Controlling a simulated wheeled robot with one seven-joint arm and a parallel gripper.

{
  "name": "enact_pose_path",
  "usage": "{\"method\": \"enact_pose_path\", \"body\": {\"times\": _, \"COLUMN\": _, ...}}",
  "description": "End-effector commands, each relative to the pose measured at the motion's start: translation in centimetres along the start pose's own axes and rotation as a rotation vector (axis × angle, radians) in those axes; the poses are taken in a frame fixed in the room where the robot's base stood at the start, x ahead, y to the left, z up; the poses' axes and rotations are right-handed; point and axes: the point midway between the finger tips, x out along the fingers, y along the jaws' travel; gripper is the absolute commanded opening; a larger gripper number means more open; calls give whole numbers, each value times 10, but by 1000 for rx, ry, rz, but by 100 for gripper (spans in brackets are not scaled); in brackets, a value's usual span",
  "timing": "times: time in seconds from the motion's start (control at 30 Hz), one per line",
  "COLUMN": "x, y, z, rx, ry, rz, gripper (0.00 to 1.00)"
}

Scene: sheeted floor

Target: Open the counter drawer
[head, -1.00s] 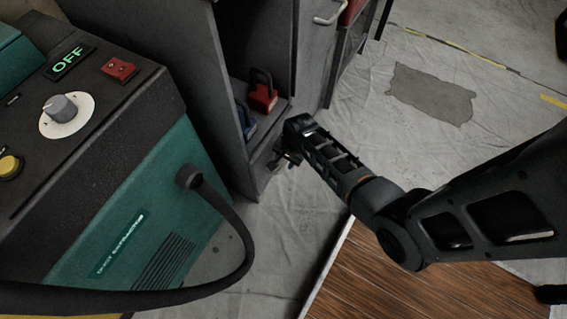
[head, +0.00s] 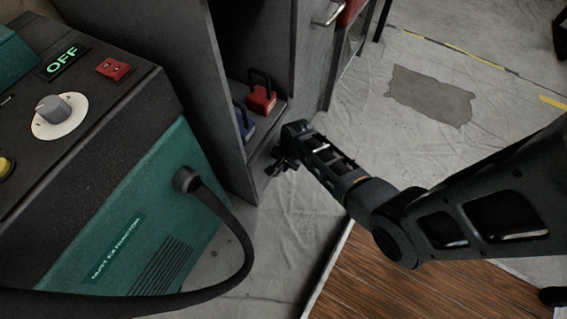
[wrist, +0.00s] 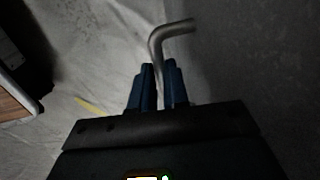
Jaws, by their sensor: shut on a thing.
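The grey counter (head: 225,150) stands left of my arm in the head view, with an open compartment above a low front panel (head: 262,158). My gripper (head: 276,168) is at that low panel, near the floor. In the wrist view my gripper's blue fingers (wrist: 160,88) are closed around a bent metal handle (wrist: 172,30). The handle's upper end turns right toward a grey surface (wrist: 245,60). In the head view the handle is hidden or too small to make out. I cannot tell whether the drawer stands out from the counter.
A red padlock (head: 261,98) and a blue padlock (head: 243,122) sit in the open compartment. A green extractor (head: 150,220) with a black hose (head: 246,262) stands at the left. Sheeted floor (head: 300,215) is clear before the counter; wooden boards (head: 400,285) lie at lower right.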

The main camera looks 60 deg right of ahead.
Motion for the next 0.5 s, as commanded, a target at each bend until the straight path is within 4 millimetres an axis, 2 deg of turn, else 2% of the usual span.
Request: {"method": "enact_pose_path", "body": {"times": 0.5, "x": -1, "y": 3, "z": 0, "rx": 0, "ry": 0, "rz": 1, "gripper": 0}}
